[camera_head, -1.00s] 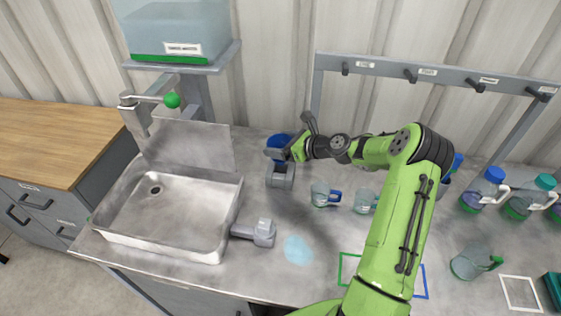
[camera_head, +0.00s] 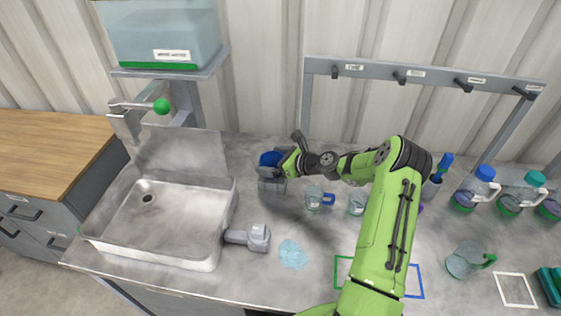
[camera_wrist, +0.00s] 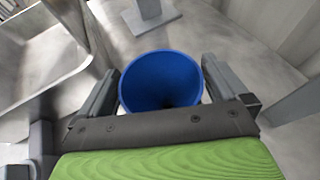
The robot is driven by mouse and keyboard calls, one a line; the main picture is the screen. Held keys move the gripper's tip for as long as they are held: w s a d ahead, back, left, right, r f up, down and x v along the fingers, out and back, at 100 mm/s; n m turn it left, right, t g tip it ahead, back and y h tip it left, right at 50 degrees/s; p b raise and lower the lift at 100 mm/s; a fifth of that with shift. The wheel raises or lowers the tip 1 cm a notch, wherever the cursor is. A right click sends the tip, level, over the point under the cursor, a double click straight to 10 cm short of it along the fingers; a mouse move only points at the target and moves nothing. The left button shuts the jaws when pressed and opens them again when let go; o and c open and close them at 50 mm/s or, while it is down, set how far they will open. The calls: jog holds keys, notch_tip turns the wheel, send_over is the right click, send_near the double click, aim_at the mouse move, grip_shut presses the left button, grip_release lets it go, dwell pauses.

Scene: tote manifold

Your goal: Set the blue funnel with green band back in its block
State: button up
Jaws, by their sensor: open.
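The gripper also shows at the funnel in the head view (camera_head: 274,167). A grey block (camera_head: 271,185) shows directly below the funnel. The gripper partly covers this spot, so how deep the funnel sits is hidden.
A steel sink (camera_head: 212,250) lies left. A grey tool-like piece (camera_head: 258,238) and a pale blue puddle (camera_head: 292,253) are in front. A hook rail (camera_head: 420,76) stands behind, with capped bottles (camera_head: 475,190) farther right.

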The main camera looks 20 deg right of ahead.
jog(key=f+v, duration=0.1)
jog(key=v, duration=1.4)
jog(key=s+a+r+n+g+h, duration=0.2)
jog(key=s+a+r+n+g, duration=0.25)
jog(key=a+n, duration=0.3)
jog(key=s+a+r+n+g+h, duration=0.25)
jog(key=a+r+n, duration=0.25)
jog(key=a+n, duration=0.3)
jog(key=s+a+r+n+h, duration=0.1)
jog(key=s+r+n, duration=0.2)
jog(key=s+n, duration=0.4)
jog(key=s+a+r+n+t+h, duration=0.1)
jog(key=s+a+r+n, duration=0.1)
jog(key=s+r+n, duration=0.2)
jog(key=s+n+p, duration=0.1)
jog(key=s+n, duration=0.2)
jog(key=s, duration=0.5)
jog(key=shift+h, duration=0.35)
jog(key=shift+a, duration=0.1)
jog(key=shift+s, duration=0.1)
